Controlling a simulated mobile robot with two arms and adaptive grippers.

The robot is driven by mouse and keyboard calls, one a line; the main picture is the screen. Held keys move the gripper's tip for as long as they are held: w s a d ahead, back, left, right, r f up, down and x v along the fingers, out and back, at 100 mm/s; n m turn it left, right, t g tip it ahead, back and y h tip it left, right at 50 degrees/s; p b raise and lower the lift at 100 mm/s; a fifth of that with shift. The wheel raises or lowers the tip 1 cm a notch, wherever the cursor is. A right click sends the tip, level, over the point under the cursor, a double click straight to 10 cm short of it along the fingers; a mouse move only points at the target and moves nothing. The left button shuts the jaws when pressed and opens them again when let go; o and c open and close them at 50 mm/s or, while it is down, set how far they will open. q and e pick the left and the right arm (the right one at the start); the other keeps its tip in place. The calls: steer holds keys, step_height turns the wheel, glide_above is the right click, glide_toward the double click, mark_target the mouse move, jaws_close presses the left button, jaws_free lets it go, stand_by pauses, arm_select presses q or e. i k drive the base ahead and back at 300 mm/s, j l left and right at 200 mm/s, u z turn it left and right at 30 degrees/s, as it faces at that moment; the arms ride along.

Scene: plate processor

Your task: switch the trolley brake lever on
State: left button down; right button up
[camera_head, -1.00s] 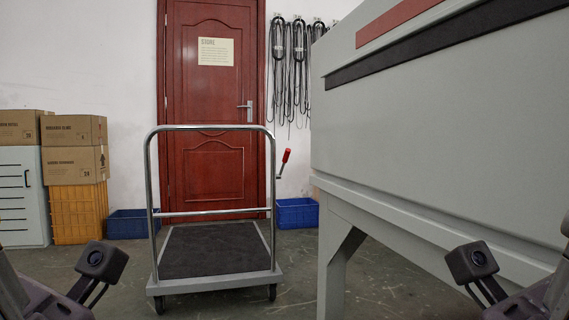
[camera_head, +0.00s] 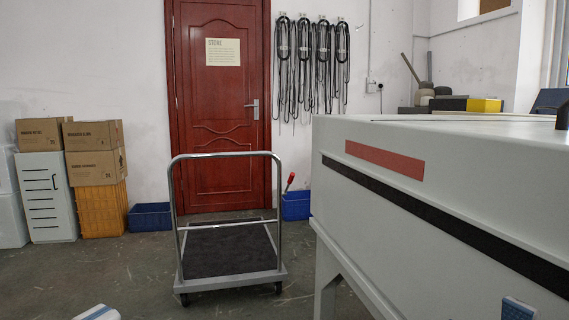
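The trolley (camera_head: 230,250) stands on the floor ahead of me. It has a flat dark deck and an upright chrome push handle (camera_head: 172,210) on the side nearer me. A lever with a red grip (camera_head: 290,179) shows just right of the handle's right post, tilted with its red end up and to the right. Its lower part is small and hard to make out against the blue crate behind.
A large pale grey machine (camera_head: 400,215) fills the right side, close to the trolley. Blue crates (camera_head: 150,217) and stacked cardboard boxes (camera_head: 95,168) stand along the back wall by the red door (camera_head: 218,120). Open floor lies left of the trolley.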

mark_target(292, 176)
steer(key=i+j, duration=1.95)
steer(key=i, duration=0.15)
steer(key=z, duration=1.25)
steer(key=i+l, duration=0.25)
